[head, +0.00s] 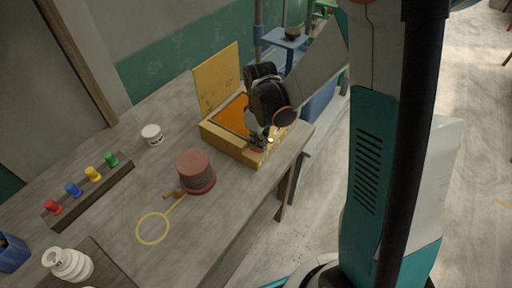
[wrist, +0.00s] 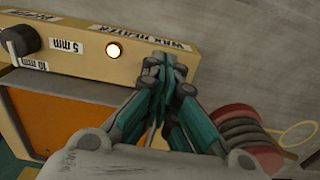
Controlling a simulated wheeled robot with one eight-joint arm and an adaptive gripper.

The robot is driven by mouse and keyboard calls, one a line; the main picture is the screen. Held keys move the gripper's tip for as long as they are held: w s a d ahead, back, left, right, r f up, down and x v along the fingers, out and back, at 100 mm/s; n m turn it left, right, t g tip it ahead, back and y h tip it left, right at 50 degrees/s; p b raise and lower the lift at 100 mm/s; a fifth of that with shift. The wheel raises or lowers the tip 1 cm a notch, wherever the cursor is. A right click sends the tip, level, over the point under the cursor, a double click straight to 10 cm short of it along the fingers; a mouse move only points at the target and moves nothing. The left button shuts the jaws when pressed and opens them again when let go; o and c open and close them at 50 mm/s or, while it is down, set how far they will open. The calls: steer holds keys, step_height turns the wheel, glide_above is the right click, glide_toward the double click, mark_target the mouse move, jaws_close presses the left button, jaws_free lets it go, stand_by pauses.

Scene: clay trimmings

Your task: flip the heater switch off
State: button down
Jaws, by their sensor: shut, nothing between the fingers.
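The wax heater (head: 229,143) is a yellow box with an open lid and an orange inside, near the table's right edge. In the wrist view its yellow front panel (wrist: 80,50) carries a "WAX HEATER" label, a black knob (wrist: 19,40) and a glowing round lamp (wrist: 114,50). My gripper (wrist: 163,68) is shut and empty, its fingertips over the panel just right of the lamp. In the head view my gripper (head: 258,143) is at the heater's front right corner. The switch is not clearly seen; my fingers cover that part of the panel, and contact cannot be told.
A red-and-grey spool (head: 196,170) stands close in front of the heater. A white tub (head: 152,135), a rack of coloured pegs (head: 92,194), a yellow ring (head: 153,228) and white stacked discs (head: 68,264) are farther left. The table between them is clear.

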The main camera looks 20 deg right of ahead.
steer(key=shift+f, duration=0.2)
steer(key=shift+r+p, duration=2.15)
steer(key=shift+r, duration=1.4)
steer(key=shift+r, duration=0.15)
steer(key=s+r+m+t+b, duration=0.3)
steer(key=s+r+b, duration=0.1)
steer(key=s, duration=0.3)
steer(key=s+r+m+t+b, duration=0.4)
steer(key=s+r, duration=0.1)
steer(key=s, duration=0.3)
steer(key=shift+r, duration=0.35)
